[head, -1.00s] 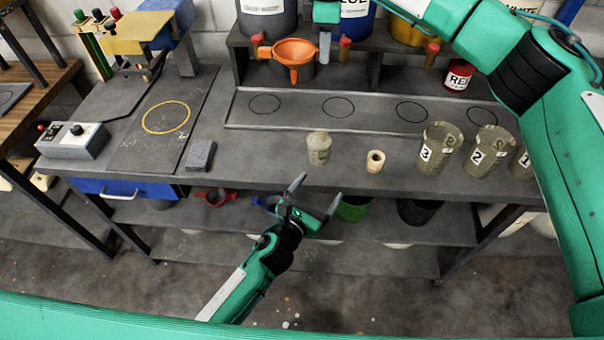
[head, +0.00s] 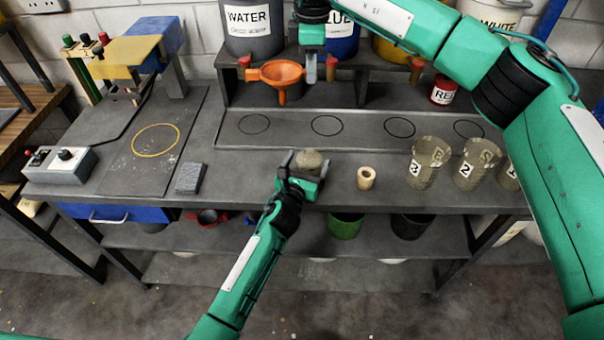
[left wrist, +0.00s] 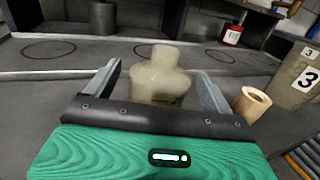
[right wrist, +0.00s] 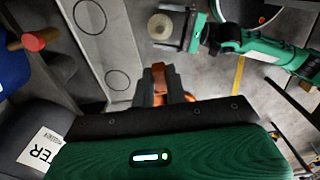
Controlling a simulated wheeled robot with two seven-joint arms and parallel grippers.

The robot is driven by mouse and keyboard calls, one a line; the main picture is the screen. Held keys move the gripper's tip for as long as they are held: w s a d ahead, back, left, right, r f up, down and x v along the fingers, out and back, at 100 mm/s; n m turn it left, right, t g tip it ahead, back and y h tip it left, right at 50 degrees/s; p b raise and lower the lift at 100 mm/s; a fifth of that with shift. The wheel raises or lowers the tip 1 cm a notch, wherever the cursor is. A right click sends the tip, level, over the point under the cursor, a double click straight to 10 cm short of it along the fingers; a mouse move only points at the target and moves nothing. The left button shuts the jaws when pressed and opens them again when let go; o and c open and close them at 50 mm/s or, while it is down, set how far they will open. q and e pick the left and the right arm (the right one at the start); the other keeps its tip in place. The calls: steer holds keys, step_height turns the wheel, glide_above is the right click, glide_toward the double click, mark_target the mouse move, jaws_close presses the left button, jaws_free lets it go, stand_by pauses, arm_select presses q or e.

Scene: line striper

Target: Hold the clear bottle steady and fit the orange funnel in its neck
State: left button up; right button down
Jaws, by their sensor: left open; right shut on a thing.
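The clear bottle (head: 309,162) stands upright near the front edge of the bench. In the left wrist view the bottle (left wrist: 162,75) is between the fingers, with its narrow neck up. My left gripper (head: 303,170) is open around the bottle, low at its body; I cannot tell whether a finger touches it. The orange funnel (head: 276,73) is held in the air in front of the shelf, spout down. My right gripper (head: 312,75) is shut on it at its right side. In the right wrist view only a small part of the funnel (right wrist: 159,78) shows between the fingers.
A tan ring (head: 366,178) and several numbered cups (head: 428,160) stand right of the bottle. A grey block (head: 190,178) lies to the left. Behind is a raised strip with dark circles (head: 327,125). Paint buckets stand on the shelf, with a red jar (head: 442,90) at its right.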

arm_select(q)
steer(key=shift+w+d, duration=0.15)
steer(key=shift+w, duration=0.3)
steer(key=c, duration=1.1)
steer(key=shift+d, duration=0.1)
arm_select(e)
steer(key=d+f, duration=0.3)
steer(key=f, duration=0.4)
steer(key=d+f+n, duration=0.1)
steer(key=d+f, duration=0.2)
steer(key=f, duration=0.4)
steer(key=shift+w+d, duration=0.15)
steer(key=shift+w, duration=0.1)
